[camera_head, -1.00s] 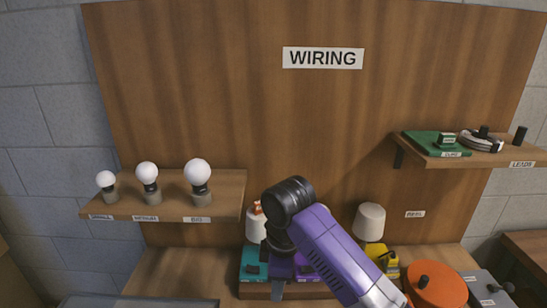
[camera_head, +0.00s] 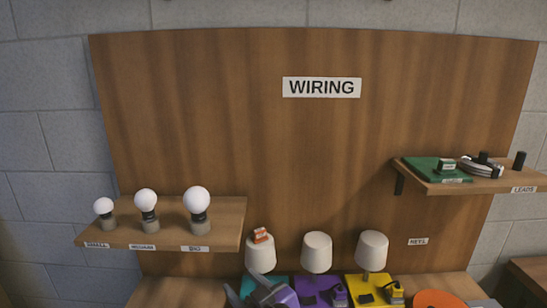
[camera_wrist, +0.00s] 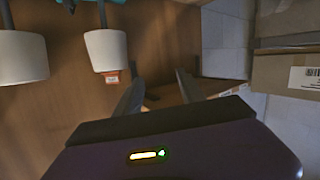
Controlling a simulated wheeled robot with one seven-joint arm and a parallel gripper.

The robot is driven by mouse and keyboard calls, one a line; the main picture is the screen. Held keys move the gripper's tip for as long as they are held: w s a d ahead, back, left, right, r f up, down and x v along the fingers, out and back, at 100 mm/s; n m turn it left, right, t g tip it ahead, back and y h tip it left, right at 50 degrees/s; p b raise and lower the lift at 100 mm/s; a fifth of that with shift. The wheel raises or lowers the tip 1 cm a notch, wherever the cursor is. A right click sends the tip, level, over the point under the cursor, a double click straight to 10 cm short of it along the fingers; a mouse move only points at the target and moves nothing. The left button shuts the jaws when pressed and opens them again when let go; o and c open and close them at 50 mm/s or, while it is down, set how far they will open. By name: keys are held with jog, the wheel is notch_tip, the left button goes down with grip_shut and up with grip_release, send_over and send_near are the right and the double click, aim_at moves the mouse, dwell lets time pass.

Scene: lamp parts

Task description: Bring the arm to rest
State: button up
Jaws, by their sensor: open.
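My gripper (camera_wrist: 159,92) shows in the wrist view with its two dark fingers apart and nothing between them. In the head view, part of my purple and grey arm end (camera_head: 270,292) shows at the bottom edge, in front of the teal base; the rest is cut off. Three white lamp shades stand on the bench: the left shade (camera_head: 260,259) has a small red and white block (camera_head: 262,235) on top, then the middle shade (camera_head: 317,252) and the right shade (camera_head: 372,250). In the wrist view, two shades (camera_wrist: 105,50) appear upside down, left of my fingers.
The left shelf (camera_head: 225,225) holds three bulbs in sockets (camera_head: 197,210). The right shelf (camera_head: 440,188) holds a green board (camera_head: 425,168) and coiled leads (camera_head: 483,168). An orange disc (camera_head: 438,299) lies low right. Cardboard boxes (camera_wrist: 285,85) show in the wrist view.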

jog(key=s+d+f+m+t+h, duration=0.3)
jog(key=s+d+m+t+h, duration=0.45)
jog(key=s+d, duration=1.35)
jog(key=s+d+f+g, duration=0.2)
jog(key=s, duration=1)
jog(key=s+d+f+g+b, duration=0.1)
jog(key=s+d+f+g, duration=0.1)
jog(key=s, duration=0.9)
jog(key=shift+s+d+m+g+h, duration=0.35)
jog(key=shift+s+d+g+h, duration=0.1)
jog(key=shift+d+g, duration=0.25)
jog(key=shift+w, duration=0.1)
